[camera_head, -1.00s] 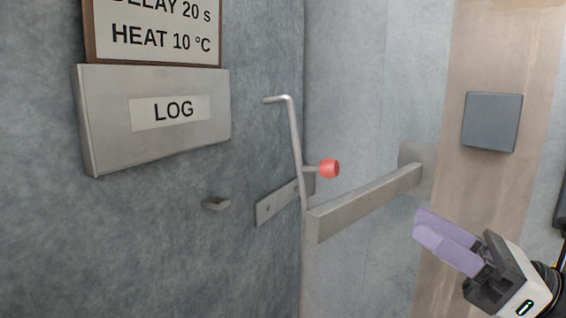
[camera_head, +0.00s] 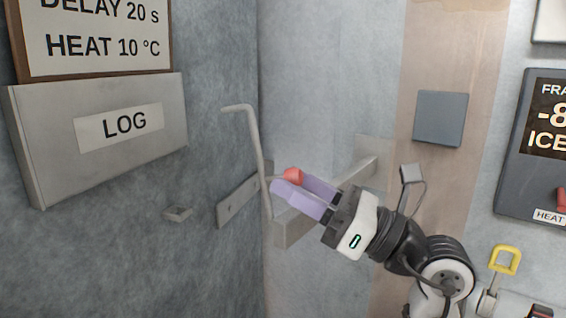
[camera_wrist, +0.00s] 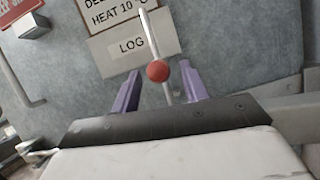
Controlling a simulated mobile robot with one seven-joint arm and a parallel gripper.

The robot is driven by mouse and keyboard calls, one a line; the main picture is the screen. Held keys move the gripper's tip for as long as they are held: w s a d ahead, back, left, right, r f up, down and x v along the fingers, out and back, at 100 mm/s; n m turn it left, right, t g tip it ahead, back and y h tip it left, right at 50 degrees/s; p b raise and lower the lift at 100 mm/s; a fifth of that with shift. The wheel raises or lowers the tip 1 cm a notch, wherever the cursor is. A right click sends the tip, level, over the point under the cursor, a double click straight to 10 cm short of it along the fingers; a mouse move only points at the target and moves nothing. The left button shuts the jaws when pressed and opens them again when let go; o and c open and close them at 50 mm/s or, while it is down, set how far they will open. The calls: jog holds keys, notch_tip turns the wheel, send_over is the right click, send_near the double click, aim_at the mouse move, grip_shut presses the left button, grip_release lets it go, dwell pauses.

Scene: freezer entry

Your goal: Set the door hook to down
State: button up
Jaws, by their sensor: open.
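The door hook is a thin grey metal rod (camera_head: 253,150), standing upright with its bent tip at the top pointing left. A red knob (camera_head: 292,175) sits on it near mid-height. My gripper (camera_head: 288,196) is open, its purple fingers at the red knob in the head view and partly covering it. In the wrist view, the red knob (camera_wrist: 158,71) and the rod (camera_wrist: 151,32) lie between the spread fingers (camera_wrist: 158,88), a little beyond the tips. I cannot tell whether a finger touches the knob.
A grey horizontal bar (camera_head: 287,235) on the wall runs behind my gripper. A grey square plate (camera_head: 441,118) and a dark display panel (camera_head: 545,180) are at right.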

jog(key=shift+p+x, duration=0.3)
jog(key=shift+x, duration=1.05)
grip_shut()
